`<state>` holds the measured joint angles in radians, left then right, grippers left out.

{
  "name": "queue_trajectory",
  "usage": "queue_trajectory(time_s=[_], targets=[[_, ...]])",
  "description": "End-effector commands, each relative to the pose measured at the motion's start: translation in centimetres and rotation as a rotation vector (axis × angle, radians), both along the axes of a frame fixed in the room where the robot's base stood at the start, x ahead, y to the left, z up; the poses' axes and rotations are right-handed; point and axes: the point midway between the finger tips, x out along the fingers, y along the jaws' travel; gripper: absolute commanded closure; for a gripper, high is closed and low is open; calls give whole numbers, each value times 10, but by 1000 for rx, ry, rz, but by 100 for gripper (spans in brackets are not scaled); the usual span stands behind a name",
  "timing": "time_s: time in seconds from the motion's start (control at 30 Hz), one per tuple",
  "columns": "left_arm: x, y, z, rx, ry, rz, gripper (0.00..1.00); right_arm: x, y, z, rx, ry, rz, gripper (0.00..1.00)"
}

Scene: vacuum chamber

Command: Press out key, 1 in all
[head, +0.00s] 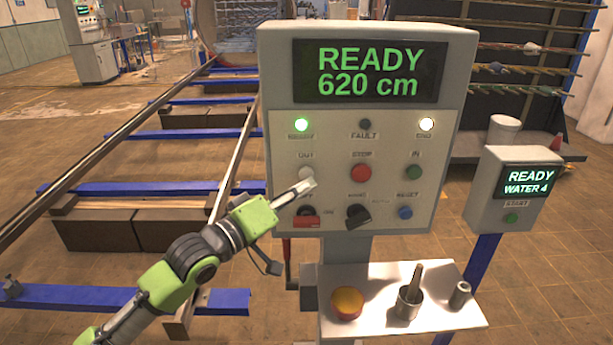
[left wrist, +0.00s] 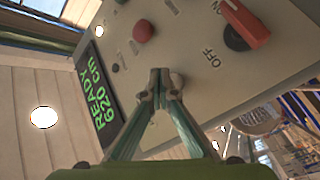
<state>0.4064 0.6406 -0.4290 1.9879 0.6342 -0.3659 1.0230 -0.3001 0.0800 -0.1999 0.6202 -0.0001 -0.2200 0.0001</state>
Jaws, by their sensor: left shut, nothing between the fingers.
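The control panel (head: 350,225) has a green display (head: 369,72) reading "READY 620 cm". The pale OUT key (head: 306,172) sits on its left side, under the OUT label. My left gripper (head: 304,187) is shut and empty, its tips just below the OUT key in the head view. In the left wrist view the closed fingertips (left wrist: 163,76) are in front of a pale round key (left wrist: 177,80), which they partly cover. I cannot tell whether they touch it. My right gripper is not in view.
The red STOP button (head: 361,173) and green IN button (head: 413,172) are to the right. The red switch (head: 307,221) and a black knob (head: 358,215) are below. A shelf (head: 440,318) holds a yellow-red button and cups. A smaller panel (head: 512,190) reads "READY WATER 4".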

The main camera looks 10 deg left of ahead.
Motion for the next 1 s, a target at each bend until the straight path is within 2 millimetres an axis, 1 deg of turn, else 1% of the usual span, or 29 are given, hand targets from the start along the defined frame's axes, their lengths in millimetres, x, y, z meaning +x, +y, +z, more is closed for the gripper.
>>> queue_trajectory(time_s=[0.3, 0.6, 1.0], targets=[[1, 0, 0, 0, 0, 0, 100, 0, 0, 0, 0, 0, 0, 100], [8, 2, 0, 1, 0, 1, 100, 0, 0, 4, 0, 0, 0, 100], [9, 2, 0, 0, 0, 0, 100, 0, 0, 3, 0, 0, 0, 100]])
